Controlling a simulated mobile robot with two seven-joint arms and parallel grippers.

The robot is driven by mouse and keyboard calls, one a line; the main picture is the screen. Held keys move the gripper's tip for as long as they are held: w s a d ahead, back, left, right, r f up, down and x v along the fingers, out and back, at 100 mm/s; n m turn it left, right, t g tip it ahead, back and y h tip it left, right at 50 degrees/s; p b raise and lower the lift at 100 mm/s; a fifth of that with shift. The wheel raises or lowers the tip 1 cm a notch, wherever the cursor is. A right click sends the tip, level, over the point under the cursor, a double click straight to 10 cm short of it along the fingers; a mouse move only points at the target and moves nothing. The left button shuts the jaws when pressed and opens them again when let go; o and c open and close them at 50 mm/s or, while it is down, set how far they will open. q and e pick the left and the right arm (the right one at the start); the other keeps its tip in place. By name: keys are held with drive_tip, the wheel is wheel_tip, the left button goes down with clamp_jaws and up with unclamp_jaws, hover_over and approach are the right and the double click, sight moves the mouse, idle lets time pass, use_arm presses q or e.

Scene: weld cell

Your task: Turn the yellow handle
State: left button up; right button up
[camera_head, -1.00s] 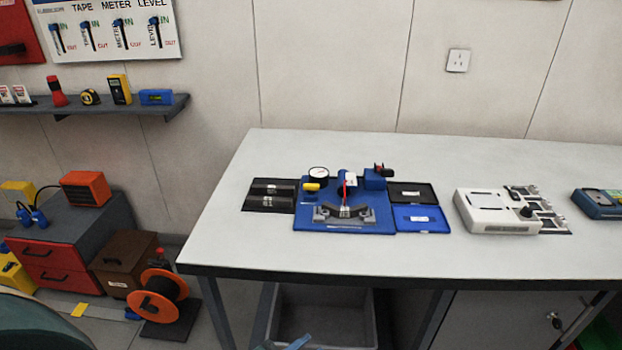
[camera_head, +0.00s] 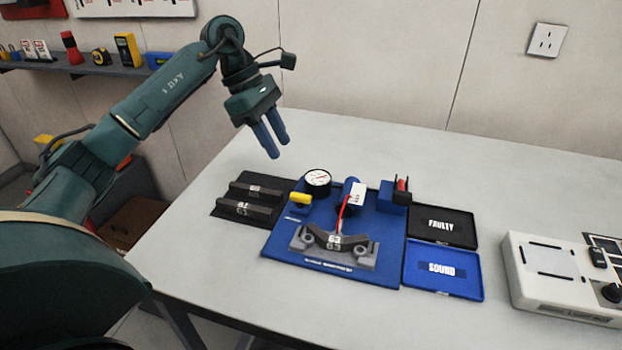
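The yellow handle (camera_head: 300,198) is a short yellow bar at the left rear of the blue test fixture (camera_head: 284,252), just below a round white gauge (camera_head: 317,178). It lies roughly crosswise in the picture. My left gripper (camera_head: 279,148) hangs in the air above and behind the handle, fingers pointing down. Its two blue fingers stand apart with nothing between them, and it touches nothing. My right gripper is not in view.
On the fixture are a grey clamped part (camera_head: 336,240), a blue cylinder with a white tag (camera_head: 358,194) and a red-topped block (camera_head: 394,192). Dark bars (camera_head: 250,208) lie left, black FAULTY (camera_head: 441,228) and blue SOUND (camera_head: 442,269) trays right. The table behind is clear.

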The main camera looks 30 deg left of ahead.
sight(299, 195)
use_arm(q)
drive_tip(key=shift+y, duration=0.3)
drive_tip(key=x, duration=0.8)
drive_tip(key=p+x, duration=0.1)
drive_tip(key=x, duration=0.3)
drive_tip(key=shift+a+f, duration=0.15)
drive_tip(key=shift+a, duration=0.2)
clamp_jaws()
